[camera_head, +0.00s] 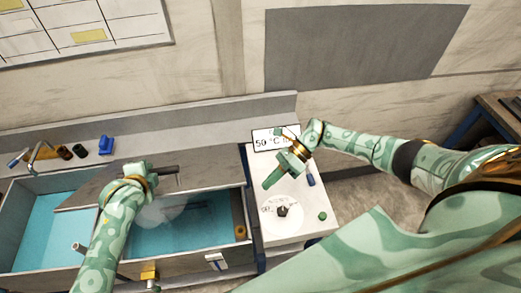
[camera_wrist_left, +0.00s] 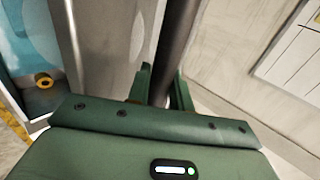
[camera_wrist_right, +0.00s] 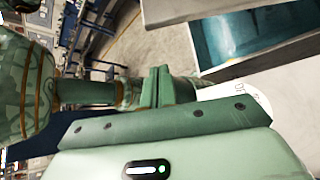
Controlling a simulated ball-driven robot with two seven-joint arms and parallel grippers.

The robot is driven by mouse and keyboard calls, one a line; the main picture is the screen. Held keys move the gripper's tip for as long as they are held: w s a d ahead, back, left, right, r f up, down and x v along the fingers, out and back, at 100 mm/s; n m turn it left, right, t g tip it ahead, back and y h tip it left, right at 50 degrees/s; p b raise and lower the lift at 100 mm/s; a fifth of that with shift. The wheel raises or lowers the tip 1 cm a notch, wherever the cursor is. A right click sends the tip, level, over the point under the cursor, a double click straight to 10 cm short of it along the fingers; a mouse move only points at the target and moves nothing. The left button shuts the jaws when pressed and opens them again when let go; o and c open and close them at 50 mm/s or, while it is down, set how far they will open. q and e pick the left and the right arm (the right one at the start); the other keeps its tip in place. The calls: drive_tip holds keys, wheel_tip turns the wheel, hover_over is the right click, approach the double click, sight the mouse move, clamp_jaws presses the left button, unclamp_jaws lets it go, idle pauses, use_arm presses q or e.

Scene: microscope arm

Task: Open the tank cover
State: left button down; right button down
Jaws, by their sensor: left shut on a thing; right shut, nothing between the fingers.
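The tank (camera_head: 20,268) is a grey metal basin with blue water at the lower left of the head view. Its grey cover (camera_head: 212,174) lies along the back part of the tank, seemingly tilted up, with water visible in front of it. A dark bar handle (camera_head: 170,169) is on the cover. My left gripper (camera_head: 155,172) is shut on this handle. In the left wrist view the dark handle (camera_wrist_left: 174,45) passes between the fingers, beside the metal cover (camera_wrist_left: 98,40). My right gripper (camera_head: 272,182) is shut and empty above the white control unit, apart from the cover.
The white control unit (camera_head: 290,228) with a dark knob (camera_head: 282,211), a green button (camera_head: 322,216) and a temperature display (camera_head: 268,141) stands right of the tank. Small bottles and a blue object (camera_head: 106,145) sit on the back ledge. A wall is behind.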

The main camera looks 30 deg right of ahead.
drive_tip(key=shift+w+a, duration=0.25)
drive_tip(key=shift+a, duration=0.5)
drive_tip(key=shift+w+a, duration=0.3)
drive_tip(key=shift+a, duration=0.5)
drive_tip(key=shift+w+a, duration=0.25)
drive_tip(key=shift+a, duration=0.5)
